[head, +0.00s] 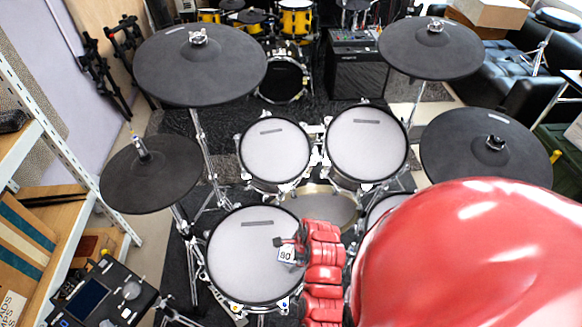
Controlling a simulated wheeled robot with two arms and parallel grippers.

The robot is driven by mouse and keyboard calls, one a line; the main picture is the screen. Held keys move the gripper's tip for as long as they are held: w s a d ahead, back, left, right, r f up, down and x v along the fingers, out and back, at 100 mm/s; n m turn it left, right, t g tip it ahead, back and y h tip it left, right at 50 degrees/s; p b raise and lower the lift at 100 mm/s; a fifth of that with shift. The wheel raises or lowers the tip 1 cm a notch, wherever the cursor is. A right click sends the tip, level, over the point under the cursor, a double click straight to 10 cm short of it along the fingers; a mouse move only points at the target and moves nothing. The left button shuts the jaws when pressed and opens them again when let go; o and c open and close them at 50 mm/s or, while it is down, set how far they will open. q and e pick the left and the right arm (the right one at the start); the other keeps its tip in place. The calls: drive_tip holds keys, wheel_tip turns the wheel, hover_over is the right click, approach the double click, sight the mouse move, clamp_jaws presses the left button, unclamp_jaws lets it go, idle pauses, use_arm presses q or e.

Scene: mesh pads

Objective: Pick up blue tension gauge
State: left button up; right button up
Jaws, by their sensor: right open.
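I cannot clearly make out a blue tension gauge. A small blue spot (284,303) shows at the lower rim of the front left snare-like drum (238,262), but it is too small to identify. My right gripper (288,246), at the end of a red arm, is over the right part of this drum's white mesh head. It is open, and I see nothing held in it. A small white tag with dark figures shows at its tip. The red arm hides part of the drum's right edge and much of the lower right. My left gripper is not in view.
Two mesh toms (366,142) stand behind the drum. Black cymbal pads (200,72) stand around them on thin stands. A drum module (100,300) is at lower left, beside a shelf (50,140). A black amplifier (357,70) and a yellow drum kit (296,20) are at the back.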

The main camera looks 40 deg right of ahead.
drive_tip(key=shift+x, duration=1.5)
drive_tip(key=shift+d, duration=0.1)
drive_tip(key=shift+c, duration=0.2)
clamp_jaws()
